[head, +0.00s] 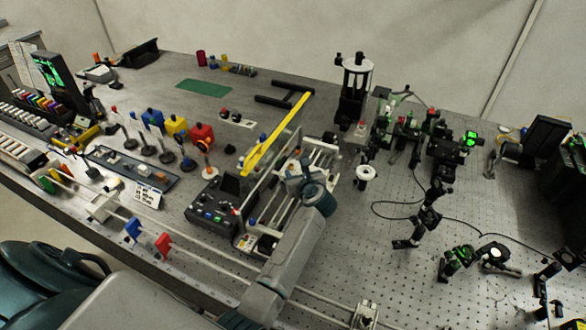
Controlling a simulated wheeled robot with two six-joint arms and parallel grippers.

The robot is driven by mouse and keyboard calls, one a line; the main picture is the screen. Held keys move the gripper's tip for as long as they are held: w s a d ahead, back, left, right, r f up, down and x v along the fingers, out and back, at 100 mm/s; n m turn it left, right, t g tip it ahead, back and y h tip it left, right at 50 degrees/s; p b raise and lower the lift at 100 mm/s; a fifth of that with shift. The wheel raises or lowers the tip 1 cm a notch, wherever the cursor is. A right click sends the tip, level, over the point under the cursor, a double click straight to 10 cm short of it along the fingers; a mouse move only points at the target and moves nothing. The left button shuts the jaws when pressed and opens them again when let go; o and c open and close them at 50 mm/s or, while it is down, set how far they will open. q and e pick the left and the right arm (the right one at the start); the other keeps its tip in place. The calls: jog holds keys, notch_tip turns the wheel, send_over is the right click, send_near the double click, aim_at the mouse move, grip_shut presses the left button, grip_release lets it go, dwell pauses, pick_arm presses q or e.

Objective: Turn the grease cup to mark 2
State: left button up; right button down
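My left arm comes up from the bottom middle, and its gripper (296,166) is over the silver rail mechanism (318,155) in the middle of the bench. The gripper is small and partly hidden by its own wrist, so I cannot tell whether its fingers are open or shut. I cannot pick out the grease cup or its marks for certain; the wrist may hide it. A white round cup-like part (365,174) stands on the bench to the right of the gripper, apart from it. My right gripper is not in view.
A yellow bar (262,148) lies slantwise just left of the gripper. A dark control box (212,212) stands left of the mechanism. Colored blocks (176,126) and knobbed posts are farther left. Optics (458,258) stand at the right. The perforated plate (370,250) is mostly clear.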

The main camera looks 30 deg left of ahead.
aim_at(292, 167)
pick_arm(q)
jog(key=shift+x, duration=2.3)
jog(key=shift+c, duration=0.2)
grip_shut()
